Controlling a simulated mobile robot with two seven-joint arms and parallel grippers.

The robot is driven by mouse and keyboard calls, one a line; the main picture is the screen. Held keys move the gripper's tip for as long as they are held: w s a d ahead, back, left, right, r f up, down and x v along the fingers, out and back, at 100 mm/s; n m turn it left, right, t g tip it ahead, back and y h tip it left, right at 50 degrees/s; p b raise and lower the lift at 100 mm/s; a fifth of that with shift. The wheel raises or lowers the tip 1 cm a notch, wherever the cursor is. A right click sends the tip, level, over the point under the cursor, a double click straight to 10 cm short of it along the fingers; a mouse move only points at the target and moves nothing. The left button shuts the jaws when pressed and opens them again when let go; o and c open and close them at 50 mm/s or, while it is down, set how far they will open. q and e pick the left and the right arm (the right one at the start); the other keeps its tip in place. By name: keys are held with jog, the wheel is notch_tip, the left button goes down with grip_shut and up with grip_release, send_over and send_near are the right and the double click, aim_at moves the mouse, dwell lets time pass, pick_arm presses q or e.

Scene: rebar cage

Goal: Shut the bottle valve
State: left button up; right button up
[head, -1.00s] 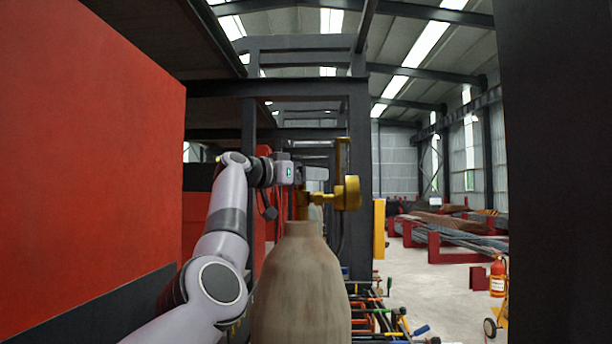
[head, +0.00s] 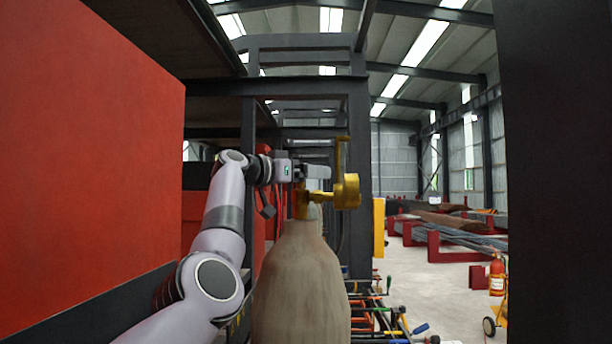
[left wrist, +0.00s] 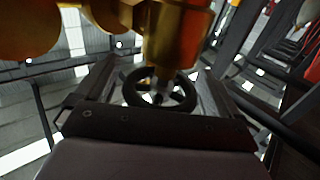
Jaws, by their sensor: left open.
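A tan gas bottle (head: 300,290) stands upright in the lower middle of the head view. A brass valve with a round gauge-like part (head: 347,191) sits on its top. My left gripper (head: 318,172) is at the valve, just above the bottle's neck, and hides part of it. In the left wrist view a black handwheel (left wrist: 134,92) lies between the two open fingers of the left gripper (left wrist: 158,88), with a gap on each side. The brass valve body (left wrist: 178,38) is above the wheel there. My right gripper is out of view.
A large red panel (head: 85,160) fills the left side. A dark post (head: 560,170) stands at the right. A rack of coloured-handled tools (head: 385,318) is behind the bottle. A fire extinguisher (head: 497,275) stands right, with open floor (head: 440,290) beside it.

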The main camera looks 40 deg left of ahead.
pick_arm(q)
jog(key=shift+s+a+f+b, duration=0.1)
jog(key=shift+s+f+b, duration=0.05)
jog(key=shift+s+b, duration=0.25)
jog(key=s+b, duration=0.3)
jog(key=s, duration=0.3)
jog(key=shift+a+r, duration=0.2)
jog(key=shift+a, duration=0.15)
